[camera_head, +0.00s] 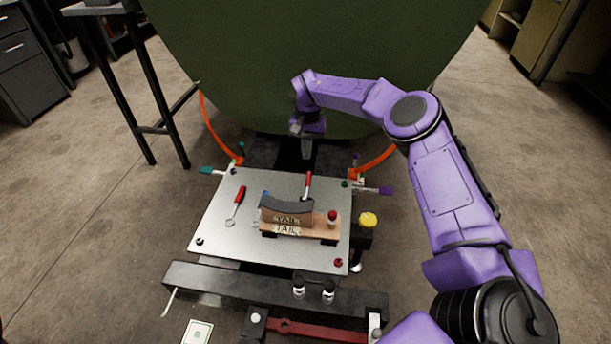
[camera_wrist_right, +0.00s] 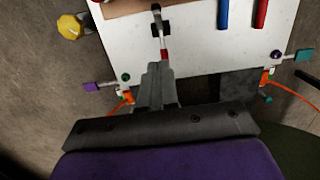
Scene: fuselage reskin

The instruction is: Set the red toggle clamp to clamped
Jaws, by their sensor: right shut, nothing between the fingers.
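The red toggle clamp (camera_head: 308,184) stands behind the curved grey piece on the wooden block, its red handle pointing up and toward the plate's far edge. In the right wrist view its red-tipped handle (camera_wrist_right: 164,54) lies just ahead of my fingertips. My right gripper (camera_head: 307,150) is shut and empty, pointing down beyond the handle on the far side. Its closed fingers (camera_wrist_right: 159,72) show in the wrist view close to the handle; I cannot tell whether they touch. My left gripper is not in view.
The metal plate (camera_head: 217,222) carries a red-handled tool (camera_head: 239,196) and the block labelled TAIL (camera_head: 286,225). Corner clamps with teal (camera_head: 206,170) and purple (camera_head: 386,190) handles and a yellow knob (camera_head: 368,219) stick out at its sides. The green fuselage (camera_head: 310,60) rises behind.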

